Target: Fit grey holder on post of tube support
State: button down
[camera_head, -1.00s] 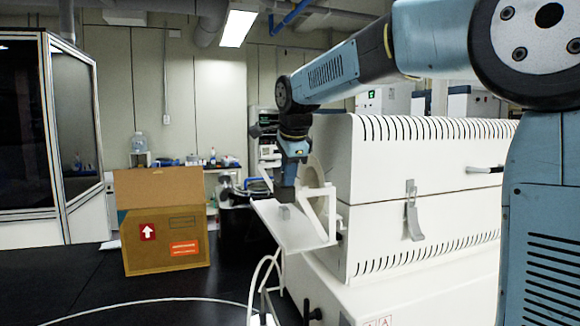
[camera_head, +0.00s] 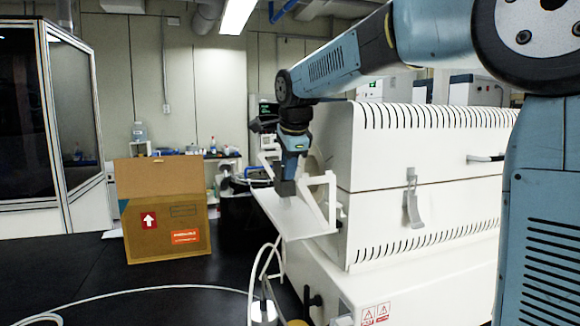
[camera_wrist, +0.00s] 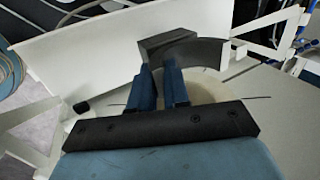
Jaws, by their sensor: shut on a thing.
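The white plate also shows in the wrist view (camera_wrist: 85,55), behind the fingers.
An open cardboard box (camera_head: 165,238) stands on the black bench (camera_head: 140,290) to the left. White tubing (camera_head: 262,272) hangs below the plate and runs over the bench. The bench between has free room.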

aim_at(289, 182)
jog(key=shift+f, duration=1.65)
dwell(1.0)
jog(key=c, duration=1)
grip_release()
jog(key=shift+c, duration=0.2)
jog(key=shift+r, duration=0.1)
jog(key=shift+r, duration=3.9)
